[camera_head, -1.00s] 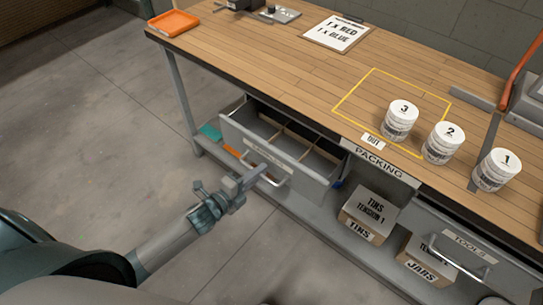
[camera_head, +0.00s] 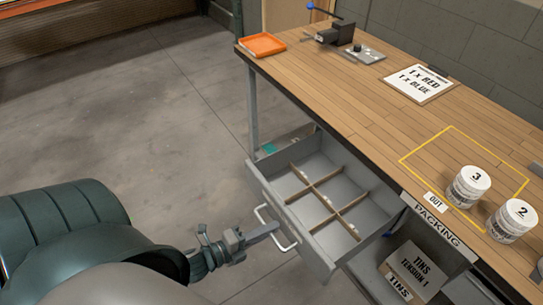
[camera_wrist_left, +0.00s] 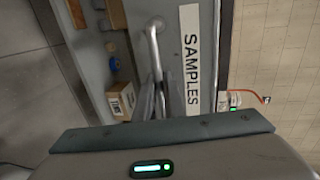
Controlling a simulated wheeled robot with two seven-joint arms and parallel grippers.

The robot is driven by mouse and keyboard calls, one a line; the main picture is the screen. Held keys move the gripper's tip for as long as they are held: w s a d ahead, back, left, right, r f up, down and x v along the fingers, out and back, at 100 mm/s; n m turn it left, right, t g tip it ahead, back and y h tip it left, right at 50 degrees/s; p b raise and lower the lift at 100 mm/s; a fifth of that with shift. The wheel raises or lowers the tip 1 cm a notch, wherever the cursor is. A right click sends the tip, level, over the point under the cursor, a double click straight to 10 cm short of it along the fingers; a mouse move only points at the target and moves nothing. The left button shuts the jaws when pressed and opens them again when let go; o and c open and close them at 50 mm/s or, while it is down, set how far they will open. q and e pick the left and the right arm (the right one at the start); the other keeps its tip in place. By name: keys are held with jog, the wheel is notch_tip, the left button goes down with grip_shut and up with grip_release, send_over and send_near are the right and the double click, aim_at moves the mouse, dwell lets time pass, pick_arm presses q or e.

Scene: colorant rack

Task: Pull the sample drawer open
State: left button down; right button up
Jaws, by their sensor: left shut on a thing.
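The sample drawer (camera_head: 262,186) stands pulled well out from under the bench in the head view. My left gripper (camera_head: 272,231) is shut on this handle. In the left wrist view, the fingers (camera_wrist_left: 152,100) close around the handle bar (camera_wrist_left: 153,45), beside the SAMPLES label (camera_wrist_left: 191,60) on the drawer front. My right gripper is in neither view.
White tins numbered 3 (camera_head: 468,187) and 2 (camera_head: 513,221) stand on the bench (camera_head: 390,130) at the right. An orange tray (camera_head: 262,45) sits at its far left corner. A TINS box (camera_head: 418,268) is under the bench. The floor left of the drawer is clear.

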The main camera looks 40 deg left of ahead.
pick_arm(q)
jog(key=c, duration=1.8)
grip_release()
jog(key=shift+c, duration=0.2)
